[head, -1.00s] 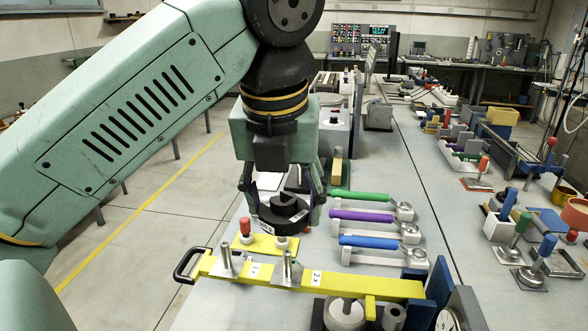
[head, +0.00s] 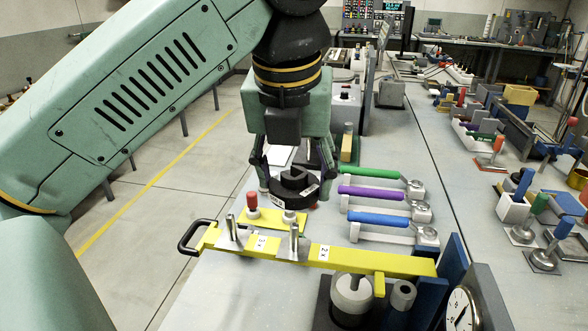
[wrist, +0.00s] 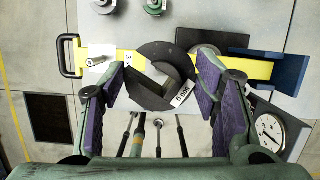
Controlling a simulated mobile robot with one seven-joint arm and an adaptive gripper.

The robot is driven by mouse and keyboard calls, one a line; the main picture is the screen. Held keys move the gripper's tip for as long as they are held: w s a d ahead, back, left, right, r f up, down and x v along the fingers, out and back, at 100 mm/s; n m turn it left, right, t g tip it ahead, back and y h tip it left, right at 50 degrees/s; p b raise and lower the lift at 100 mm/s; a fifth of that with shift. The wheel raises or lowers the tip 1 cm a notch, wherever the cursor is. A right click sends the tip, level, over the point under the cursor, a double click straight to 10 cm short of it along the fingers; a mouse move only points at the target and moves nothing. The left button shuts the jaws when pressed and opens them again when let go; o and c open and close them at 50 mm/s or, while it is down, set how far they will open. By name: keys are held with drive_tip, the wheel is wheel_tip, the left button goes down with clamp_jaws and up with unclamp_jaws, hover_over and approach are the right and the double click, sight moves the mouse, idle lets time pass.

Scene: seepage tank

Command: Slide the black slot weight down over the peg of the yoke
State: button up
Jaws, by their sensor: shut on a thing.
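My gripper (head: 294,190) points down and is shut on the black slot weight (head: 293,183), a thick dark ring with a slot and a white label. The wrist view shows the weight (wrist: 150,92) between the purple-padded fingers. In the head view it is above the yellow beam (head: 375,262), apart from it. The beam carries two grey metal plates with upright pegs: the left peg (head: 231,226) beside the mark 3x, the right peg (head: 294,241) beside 2x. I cannot tell which is the yoke's. In the wrist view the left peg (wrist: 97,60) shows; the weight appears to cover the other.
A yellow plate with a red knob (head: 251,201) lies just behind the beam. Green, purple and blue handles (head: 378,219) lie to the right. A dial gauge (head: 461,309) and a grey cylinder (head: 352,293) stand at the front right.

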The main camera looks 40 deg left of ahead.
sight(294, 226)
drive_tip(key=shift+f+b, duration=1.45)
drive_tip(key=shift+f, duration=0.6)
drive_tip(key=shift+f+b, duration=2.75)
drive_tip(key=shift+f, duration=0.35)
drive_tip(key=o, duration=1.7)
